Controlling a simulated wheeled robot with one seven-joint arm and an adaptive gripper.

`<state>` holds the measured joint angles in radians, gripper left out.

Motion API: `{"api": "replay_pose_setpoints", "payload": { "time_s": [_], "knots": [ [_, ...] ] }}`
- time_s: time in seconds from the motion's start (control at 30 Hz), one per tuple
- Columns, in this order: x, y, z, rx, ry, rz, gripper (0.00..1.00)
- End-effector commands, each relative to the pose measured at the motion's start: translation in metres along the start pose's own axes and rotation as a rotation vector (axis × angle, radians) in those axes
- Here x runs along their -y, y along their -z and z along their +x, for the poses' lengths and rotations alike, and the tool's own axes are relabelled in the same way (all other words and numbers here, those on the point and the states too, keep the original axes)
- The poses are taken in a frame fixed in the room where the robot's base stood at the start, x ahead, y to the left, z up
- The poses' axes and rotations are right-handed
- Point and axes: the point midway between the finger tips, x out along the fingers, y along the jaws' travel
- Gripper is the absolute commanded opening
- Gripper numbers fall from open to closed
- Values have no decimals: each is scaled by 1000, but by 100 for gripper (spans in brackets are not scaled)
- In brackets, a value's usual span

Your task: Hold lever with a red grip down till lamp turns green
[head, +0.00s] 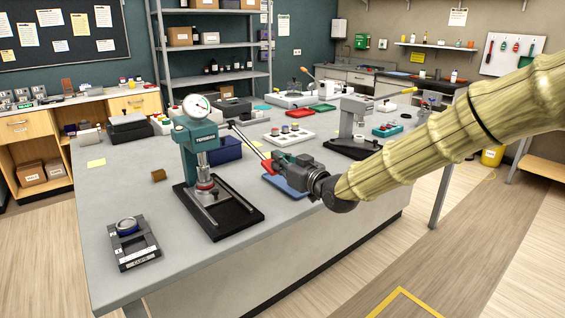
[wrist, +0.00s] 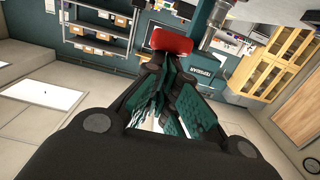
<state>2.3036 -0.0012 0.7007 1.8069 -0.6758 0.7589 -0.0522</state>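A teal press (head: 200,145) with a round dial gauge (head: 197,106) stands on a black base at the table's front. Its lever (head: 248,140) slopes down to the right and ends in a red grip (head: 267,165). My gripper (head: 273,166) is at this grip. In the wrist view the red grip (wrist: 172,41) lies just beyond my fingertips (wrist: 168,62), which are drawn together; the grip does not appear to be between them. They look very close to it, but I cannot tell whether they touch. I cannot make out a lit green lamp.
A grey device with a round cup (head: 128,228) lies at the front left of the grey table (head: 180,262). A blue bin (head: 225,149) is behind the press, and a blue tray (head: 285,184) is under my gripper. A second grey press (head: 350,118) stands further right.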

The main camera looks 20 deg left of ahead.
Motion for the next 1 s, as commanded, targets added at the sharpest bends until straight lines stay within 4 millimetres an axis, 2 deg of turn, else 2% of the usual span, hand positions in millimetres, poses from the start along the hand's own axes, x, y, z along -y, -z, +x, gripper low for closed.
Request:
{"api": "replay_pose_setpoints", "payload": {
  "time_s": [0.03, 0.1, 1.0],
  "knots": [
    [2, -13, -1, 19, 2, 5, 0],
    [2, -15, -1, 21, 2, 5, 0],
    [3, -22, -2, 29, 4, 6, 0]
  ]
}}
